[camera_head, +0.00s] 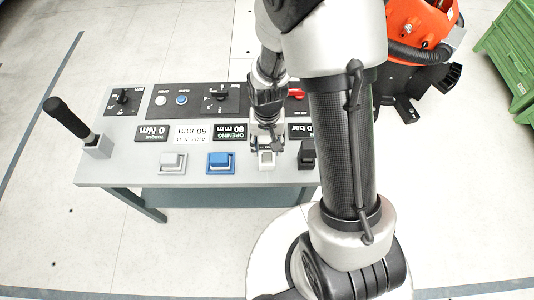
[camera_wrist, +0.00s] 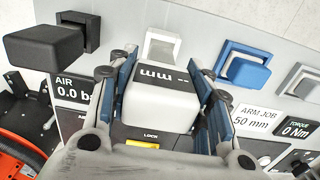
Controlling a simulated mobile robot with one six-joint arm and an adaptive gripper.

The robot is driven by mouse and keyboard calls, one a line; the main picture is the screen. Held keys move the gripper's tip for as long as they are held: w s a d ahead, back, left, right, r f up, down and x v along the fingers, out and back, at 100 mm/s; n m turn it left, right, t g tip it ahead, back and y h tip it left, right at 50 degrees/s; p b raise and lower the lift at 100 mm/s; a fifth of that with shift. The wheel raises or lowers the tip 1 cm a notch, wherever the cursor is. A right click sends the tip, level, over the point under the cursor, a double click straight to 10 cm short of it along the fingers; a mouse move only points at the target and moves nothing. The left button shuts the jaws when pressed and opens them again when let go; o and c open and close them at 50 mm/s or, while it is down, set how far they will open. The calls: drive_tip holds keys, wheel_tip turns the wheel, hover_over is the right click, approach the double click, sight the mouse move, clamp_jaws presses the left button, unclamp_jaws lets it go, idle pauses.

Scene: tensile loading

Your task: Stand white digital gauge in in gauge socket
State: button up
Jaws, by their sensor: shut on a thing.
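The white digital gauge (camera_wrist: 160,107) fills the middle of the wrist view. It is a white block with a black display strip reading "mm" at its far edge. My gripper (camera_wrist: 166,88) is shut on it, with a blue-padded finger on each side. In the head view my gripper (camera_head: 266,131) is over the front right part of the bench, and the gauge is hard to separate from it. A pale square fitting (camera_wrist: 161,45) is just beyond the gauge. I cannot tell clearly which part is the gauge socket or whether the gauge touches anything.
A grey bench (camera_head: 125,170) carries several display plates. A blue fitting (camera_wrist: 243,67), another pale fitting (camera_head: 172,162) and a black block (camera_wrist: 45,47) stand along its front edge. A black lever (camera_head: 72,120) rises at the left. An orange machine (camera_head: 420,25) stands behind.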

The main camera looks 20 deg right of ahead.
sight(267, 153)
drive_tip(key=shift+f+b, duration=0.75)
drive_tip(key=shift+f, duration=1.5)
drive_tip(key=shift+f, duration=0.2)
drive_tip(key=o, duration=1.1)
drive_tip(key=shift+o, duration=0.2)
